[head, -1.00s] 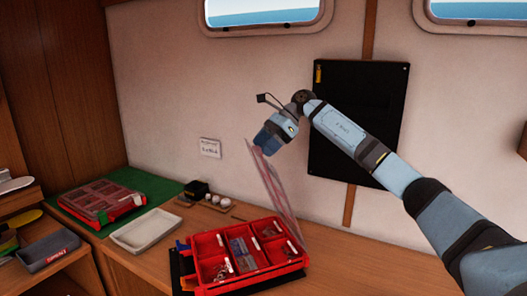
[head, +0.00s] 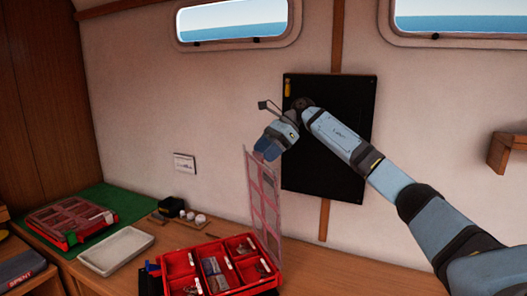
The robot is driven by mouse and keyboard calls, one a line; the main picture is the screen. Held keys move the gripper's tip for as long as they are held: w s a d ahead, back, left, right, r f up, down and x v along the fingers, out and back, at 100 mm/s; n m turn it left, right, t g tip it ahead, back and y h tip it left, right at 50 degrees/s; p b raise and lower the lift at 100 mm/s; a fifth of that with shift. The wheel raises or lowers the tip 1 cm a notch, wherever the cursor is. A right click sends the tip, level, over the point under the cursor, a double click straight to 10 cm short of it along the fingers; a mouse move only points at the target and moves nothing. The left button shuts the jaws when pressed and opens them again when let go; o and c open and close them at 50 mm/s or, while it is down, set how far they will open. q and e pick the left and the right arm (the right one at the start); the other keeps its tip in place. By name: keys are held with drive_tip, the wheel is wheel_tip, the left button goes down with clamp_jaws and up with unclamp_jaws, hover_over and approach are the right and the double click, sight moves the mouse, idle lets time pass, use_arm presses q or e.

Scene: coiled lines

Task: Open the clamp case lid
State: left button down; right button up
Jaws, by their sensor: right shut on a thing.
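The red case (head: 262,286) sits at the bottom middle of the head view, with small parts in its compartments. Its clear lid with a pinkish grid (head: 263,205) stands nearly upright along the case's right rear side. My right gripper (head: 262,153) is shut on the lid's upper edge, well above the case. The gripper's dark blue fingers hide a little of that edge. My left gripper is not in view.
A second red case with its lid down (head: 70,222) lies on a green mat (head: 104,196) at the left. A pale tray (head: 116,250) and a small rack with white pots (head: 186,216) stand between the cases. The counter right of the open case (head: 345,278) is clear. A black panel (head: 328,150) hangs behind my arm.

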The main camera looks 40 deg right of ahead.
drive_tip(key=shift+f, duration=0.15)
drive_tip(key=o, duration=1.2)
drive_tip(key=shift+o, duration=0.4)
drive_tip(key=shift+w+d+f, duration=0.1)
drive_tip(key=shift+w+d, duration=0.05)
drive_tip(key=shift+r, duration=0.6)
wheel_tip(320, 180, up, 19)
drive_tip(key=shift+f, duration=0.1)
